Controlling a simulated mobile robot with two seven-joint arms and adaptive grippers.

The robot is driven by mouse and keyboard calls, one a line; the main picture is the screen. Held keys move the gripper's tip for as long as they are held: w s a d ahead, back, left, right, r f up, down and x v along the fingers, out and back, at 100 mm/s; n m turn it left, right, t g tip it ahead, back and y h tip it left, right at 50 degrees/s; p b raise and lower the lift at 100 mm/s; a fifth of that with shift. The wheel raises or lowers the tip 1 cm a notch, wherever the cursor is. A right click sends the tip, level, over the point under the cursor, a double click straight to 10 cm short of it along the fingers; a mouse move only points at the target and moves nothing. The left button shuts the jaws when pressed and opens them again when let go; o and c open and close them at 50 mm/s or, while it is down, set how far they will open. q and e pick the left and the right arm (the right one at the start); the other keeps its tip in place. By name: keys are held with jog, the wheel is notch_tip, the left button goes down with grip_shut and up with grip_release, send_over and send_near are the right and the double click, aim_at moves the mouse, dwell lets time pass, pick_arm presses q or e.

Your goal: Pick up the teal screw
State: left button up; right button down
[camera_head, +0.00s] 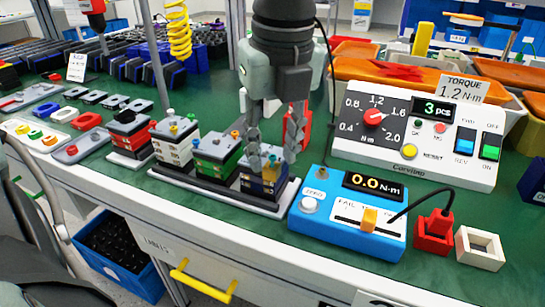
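My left gripper (272,154) points down over the rightmost block, dark with a blue top (264,187). Its two grey fingers stand apart, one to each side of a small teal screw (272,159) on that block. The fingers look open, and I cannot tell whether they touch the screw. A green block (216,158) with screws on top stands just left, and a white-sided block (174,150) beyond it carries another teal-looking screw (170,112). My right gripper is not in view.
The blocks stand on a dark tray (222,193). Close to its right is a blue torque meter (345,223) reading 0.0 N·m. Behind it stands a white control box (415,130) with a red dial. A red holder (433,234) and a white frame (480,248) sit at front right.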

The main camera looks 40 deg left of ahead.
aim_at(272, 156)
pick_arm(q)
jog(key=shift+c, duration=0.6)
grip_shut()
jog(key=shift+r, duration=0.1)
jog(key=shift+r, duration=0.2)
notch_tip(272, 156, up, 4)
jog(key=shift+a, duration=0.15)
jog(key=s+a+r, duration=0.6)
jog(key=s+a, duration=0.2)
jog(key=shift+r+b, duration=0.2)
jog(key=shift+b, duration=0.2)
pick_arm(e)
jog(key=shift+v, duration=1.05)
